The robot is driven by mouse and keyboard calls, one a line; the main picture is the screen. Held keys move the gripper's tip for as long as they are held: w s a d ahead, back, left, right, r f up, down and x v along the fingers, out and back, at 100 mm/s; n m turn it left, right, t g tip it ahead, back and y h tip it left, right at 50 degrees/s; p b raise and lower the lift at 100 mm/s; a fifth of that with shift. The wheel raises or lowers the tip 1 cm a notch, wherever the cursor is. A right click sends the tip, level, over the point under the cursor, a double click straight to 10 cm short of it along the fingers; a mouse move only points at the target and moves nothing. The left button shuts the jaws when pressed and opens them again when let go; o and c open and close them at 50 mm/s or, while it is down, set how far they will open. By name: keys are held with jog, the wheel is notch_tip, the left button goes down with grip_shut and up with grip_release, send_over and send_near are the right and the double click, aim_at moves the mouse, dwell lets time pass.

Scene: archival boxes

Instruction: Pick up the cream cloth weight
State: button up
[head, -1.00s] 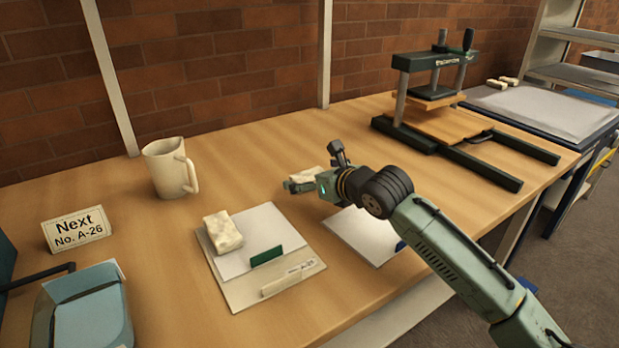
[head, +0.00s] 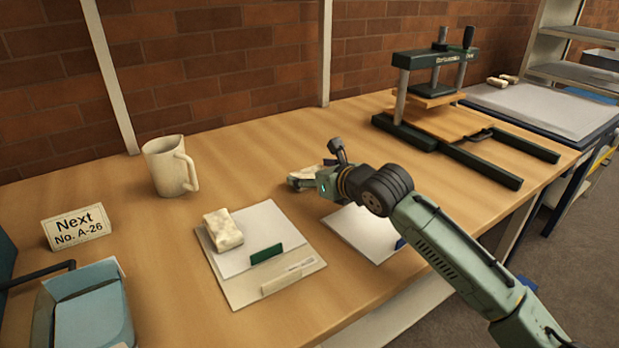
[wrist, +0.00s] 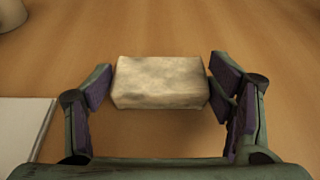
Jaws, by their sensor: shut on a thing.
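A cream cloth weight (wrist: 160,82) sits between the two fingers of my gripper (wrist: 159,88) in the wrist view. The fingers are shut on its left and right ends. In the head view, my gripper (head: 303,183) partly hides this weight (head: 304,173), above the bare table behind the right-hand papers. I cannot tell whether the weight touches the table. A second cream cloth weight (head: 223,230) lies on the left stack of papers, apart from my gripper.
The left paper stack (head: 237,291) carries a green tab. A white sheet (head: 362,235) lies beneath my arm. A cream jug (head: 165,168), a sign (head: 76,227) and a blue box (head: 88,310) stand left. A press (head: 436,100) stands back right. The table behind my gripper is clear.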

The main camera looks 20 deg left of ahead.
jog(key=shift+c, duration=1.2)
jog(key=shift+r, duration=0.1)
